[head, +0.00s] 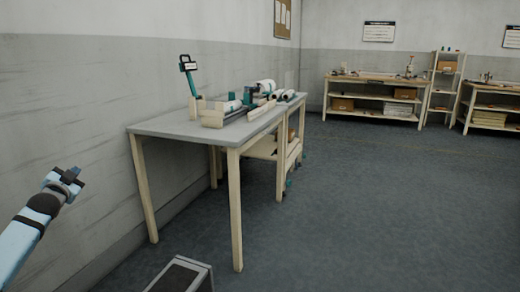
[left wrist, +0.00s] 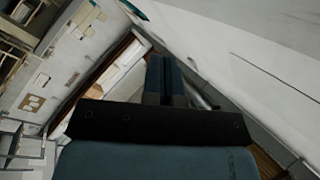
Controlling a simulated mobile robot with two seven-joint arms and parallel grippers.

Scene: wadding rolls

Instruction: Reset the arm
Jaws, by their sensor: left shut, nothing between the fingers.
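My left gripper (head: 66,178) is at the left edge of the head view, at the end of my light blue arm. It is raised in front of the grey wall, apart from the table and touching nothing. In the left wrist view its two dark fingers (left wrist: 165,78) lie together, shut, with nothing between them. My right gripper is not in either view.
A grey-topped table (head: 165,127) with wooden legs stands along the left wall, bearing wadding rolls (head: 266,86) and a scale-like device (head: 188,65). A grey box (head: 183,275) is on the floor in front. Workbenches (head: 372,80) line the far wall. The floor at right is clear.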

